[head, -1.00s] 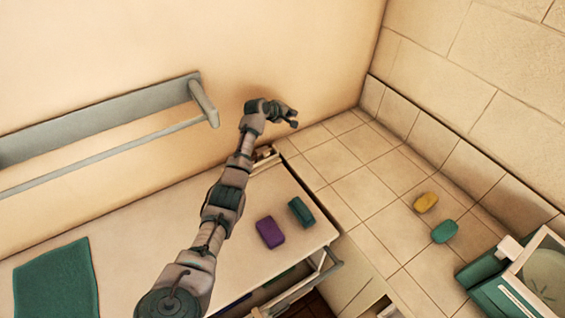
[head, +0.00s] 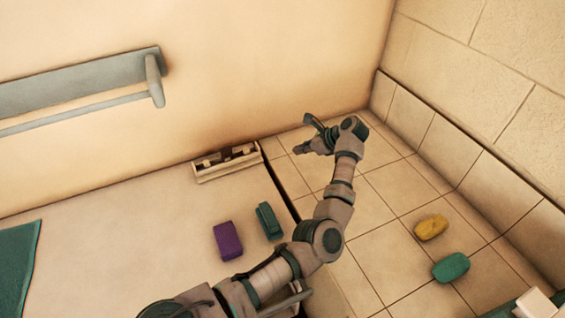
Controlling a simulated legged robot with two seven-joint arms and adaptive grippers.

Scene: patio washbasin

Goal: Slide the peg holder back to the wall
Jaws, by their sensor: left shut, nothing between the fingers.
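The peg holder (head: 227,163) is a low pale wooden rack with dark slots or pegs. It sits at the back right corner of the counter, along the foot of the wall. Its long side runs roughly parallel to the wall; whether it touches the wall I cannot tell. My left gripper (head: 304,146) is shut and empty, to the right of the holder and apart from it, over the tiled part. My right gripper is not in view.
A purple block (head: 227,241) and a dark green block (head: 269,221) lie on the counter (head: 130,240). A green cloth (head: 17,268) is at left. Yellow (head: 431,227) and green (head: 451,267) soaps lie on the tiles. A rail (head: 85,83) hangs on the wall.

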